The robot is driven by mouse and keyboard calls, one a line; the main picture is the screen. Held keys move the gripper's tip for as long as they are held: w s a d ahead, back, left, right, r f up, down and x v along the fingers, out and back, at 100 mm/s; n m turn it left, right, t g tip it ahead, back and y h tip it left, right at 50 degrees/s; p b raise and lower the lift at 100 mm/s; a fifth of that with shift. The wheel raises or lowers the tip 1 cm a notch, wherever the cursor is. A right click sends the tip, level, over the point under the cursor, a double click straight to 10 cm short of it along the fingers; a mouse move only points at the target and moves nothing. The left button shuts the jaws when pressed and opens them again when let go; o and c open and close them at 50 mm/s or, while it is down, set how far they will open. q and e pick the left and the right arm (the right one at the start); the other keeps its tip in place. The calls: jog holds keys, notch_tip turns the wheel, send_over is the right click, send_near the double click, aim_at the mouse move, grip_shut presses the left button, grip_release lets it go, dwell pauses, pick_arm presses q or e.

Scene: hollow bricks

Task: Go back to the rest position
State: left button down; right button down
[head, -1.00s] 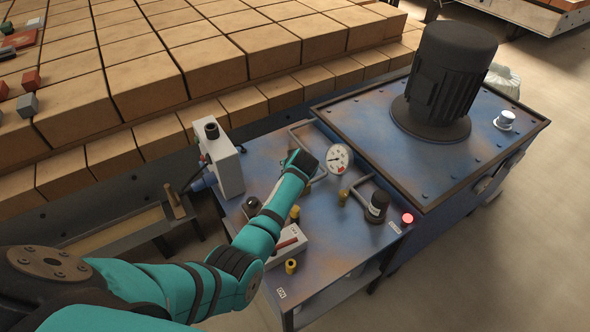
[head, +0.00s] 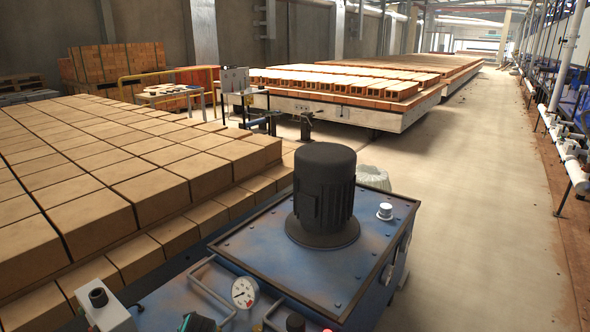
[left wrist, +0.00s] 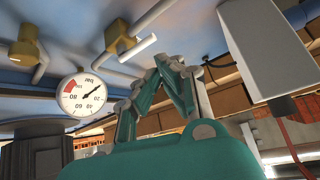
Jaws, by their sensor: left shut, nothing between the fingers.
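My left gripper (left wrist: 170,68) is in the middle of the left wrist view. Its teal and grey fingers meet at the tips, with nothing between them. The gripper appears apart from the blue machine bench (left wrist: 205,20), which fills the top of this upside-down view. In the head view only a small dark and teal piece of my left arm shows at the bottom edge, beside the pressure gauge (head: 244,292). The gauge also shows in the left wrist view (left wrist: 82,95). My right gripper is in neither view.
A blue machine housing (head: 260,264) with a black motor (head: 323,195) stands close in front. Stacked bricks (head: 150,190) fill the left. A grey box (left wrist: 262,50) and yellow fittings (left wrist: 118,36) are near my gripper. The floor (head: 470,200) at the right is clear.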

pick_arm(q)
jog(key=s+d+m, duration=0.1)
jog(key=s, duration=0.4)
jog(key=s+d+m+h, duration=0.1)
jog(key=s, duration=0.5)
jog(key=s+d+f+m+g, duration=0.1)
jog(key=s, duration=0.4)
jog(key=shift+s+d+h, duration=0.1)
jog(key=shift+s+h, duration=0.2)
jog(key=shift+h, duration=0.1)
jog(key=s+d+r+m+g+h, duration=0.1)
jog(key=s+d+r+m+h, duration=0.2)
jog(key=s, duration=0.7)
jog(key=s+d+r+m+g, duration=0.1)
jog(key=s+d+r+m, duration=0.3)
jog(key=s, duration=0.6)
notch_tip(320, 180, down, 27)
jog(key=s+d+n+g, duration=0.1)
jog(key=s, duration=0.1)
jog(key=s+a+f+g, duration=0.1)
jog(key=s+a+f, duration=0.1)
jog(key=s+f, duration=1.3)
jog(key=shift+s+a, duration=0.35)
jog(key=shift+s, duration=0.1)
jog(key=shift+f, duration=0.1)
